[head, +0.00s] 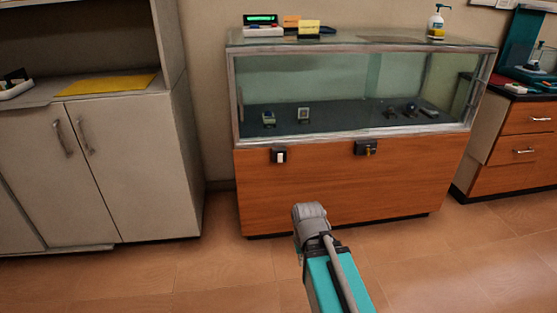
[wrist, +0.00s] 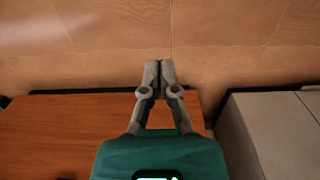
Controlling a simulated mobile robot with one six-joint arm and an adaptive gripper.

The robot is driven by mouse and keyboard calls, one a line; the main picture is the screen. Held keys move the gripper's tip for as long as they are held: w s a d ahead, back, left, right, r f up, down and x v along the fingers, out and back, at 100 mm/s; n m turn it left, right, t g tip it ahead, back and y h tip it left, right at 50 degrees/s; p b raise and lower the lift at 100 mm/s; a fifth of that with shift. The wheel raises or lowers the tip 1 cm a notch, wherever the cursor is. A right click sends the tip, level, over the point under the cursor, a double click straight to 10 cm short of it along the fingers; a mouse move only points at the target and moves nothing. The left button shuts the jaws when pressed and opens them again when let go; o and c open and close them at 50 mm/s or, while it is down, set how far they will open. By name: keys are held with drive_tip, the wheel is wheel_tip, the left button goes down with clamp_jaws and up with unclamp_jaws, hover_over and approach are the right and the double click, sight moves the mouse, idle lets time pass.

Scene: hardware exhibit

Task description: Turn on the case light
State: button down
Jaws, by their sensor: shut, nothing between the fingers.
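The display case (head: 340,180) has a glass top half and an orange-brown wooden base. A small switch with a white rocker (head: 280,156) is on the front, just under the glass at the left. A dark fitting with a yellowish part (head: 366,149) sits further right on the same edge. My gripper (wrist: 160,72) is shut and empty in the wrist view, over the floor near the edge of a wooden panel (wrist: 70,125). The switch is not visible in the wrist view. In the head view my arm is in front of the case, and I cannot make out the fingers there.
A pale cabinet (head: 110,160) stands left of the case. Wooden drawers (head: 525,150) stand to the right. A pump bottle (head: 436,22) and a device with a green display (head: 262,24) are on the case top. The tiled floor (head: 150,280) in front is clear.

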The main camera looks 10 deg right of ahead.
drive_tip(key=t+b, duration=1.7)
drive_tip(key=t, duration=0.3)
approach(281, 156)
drive_tip(key=s, duration=0.6)
drive_tip(key=shift+f, duration=0.35)
drive_tip(key=shift+a, duration=0.1)
drive_tip(key=w, duration=0.4)
drive_tip(key=w+r+p, duration=0.1)
drive_tip(key=w, duration=0.4)
drive_tip(key=w+r+p, duration=0.1)
drive_tip(key=w, duration=0.3)
drive_tip(key=shift+w, duration=0.3)
drive_tip(key=shift+w+r+g+p, duration=0.1)
drive_tip(key=shift+g+p, duration=0.3)
drive_tip(key=shift+p, duration=0.15)
